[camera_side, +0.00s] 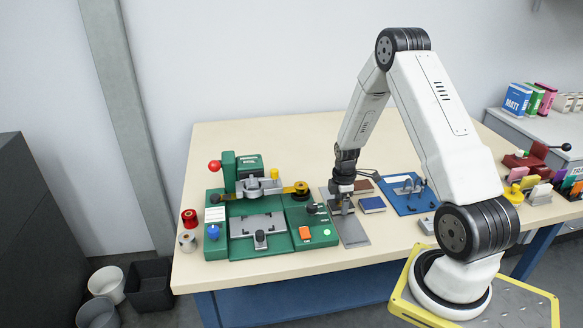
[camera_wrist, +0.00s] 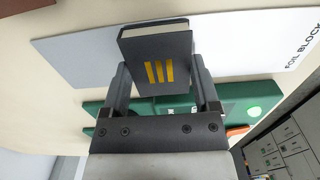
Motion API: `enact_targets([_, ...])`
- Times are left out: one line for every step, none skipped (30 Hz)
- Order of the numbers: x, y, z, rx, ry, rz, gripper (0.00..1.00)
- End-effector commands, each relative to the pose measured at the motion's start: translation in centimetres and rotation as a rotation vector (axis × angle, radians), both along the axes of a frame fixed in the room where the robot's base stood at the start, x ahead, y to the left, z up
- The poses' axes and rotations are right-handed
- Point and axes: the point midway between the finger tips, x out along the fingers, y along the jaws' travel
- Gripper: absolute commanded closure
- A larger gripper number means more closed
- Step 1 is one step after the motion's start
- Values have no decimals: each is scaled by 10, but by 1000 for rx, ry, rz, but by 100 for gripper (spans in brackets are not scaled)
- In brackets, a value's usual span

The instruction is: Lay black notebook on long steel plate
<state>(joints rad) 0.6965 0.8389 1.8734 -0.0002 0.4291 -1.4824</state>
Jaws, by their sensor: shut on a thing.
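The black notebook (camera_wrist: 155,50) with gold bars on its face is gripped between the two fingers of my gripper (camera_wrist: 160,68) in the wrist view. The long steel plate (camera_wrist: 85,50) lies behind the notebook in that view, with the words FOIL BLOCK near its right end. In the side view my gripper (camera_side: 342,205) is low over the plate (camera_side: 354,236), with the notebook small and dark between the fingers. I cannot tell whether the notebook touches the plate.
A green press machine (camera_side: 260,225) stands left of the plate. A brown notebook (camera_side: 363,187) and a blue notebook (camera_side: 372,204) lie right of it. The table front left of the press holds small knobbed items (camera_side: 188,240).

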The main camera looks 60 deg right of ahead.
Motion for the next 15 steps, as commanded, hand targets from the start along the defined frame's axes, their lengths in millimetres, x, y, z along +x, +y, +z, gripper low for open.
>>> enact_targets([0,0,0,-1,-1,0,74])
enact_targets([0,0,0,-1,-1,0,74])
enact_targets([0,0,0,-1,-1,0,74])
enact_targets([0,0,0,-1,-1,0,74])
enact_targets([0,0,0,0,0,0,74])
enact_targets([0,0,0,0,0,0,74])
enact_targets([0,0,-1,0,0,0,74])
enact_targets([0,0,-2,0,0,0,74])
enact_targets([0,0,-3,1,1,0,74])
enact_targets([0,0,-3,0,0,0,19])
enact_targets([0,0,-3,0,0,0,9])
enact_targets([0,0,-3,0,0,0,0])
enact_targets([0,0,-3,0,0,0,0])
enact_targets([0,0,-3,0,0,0,0])
enact_targets([0,0,-3,0,0,0,0])
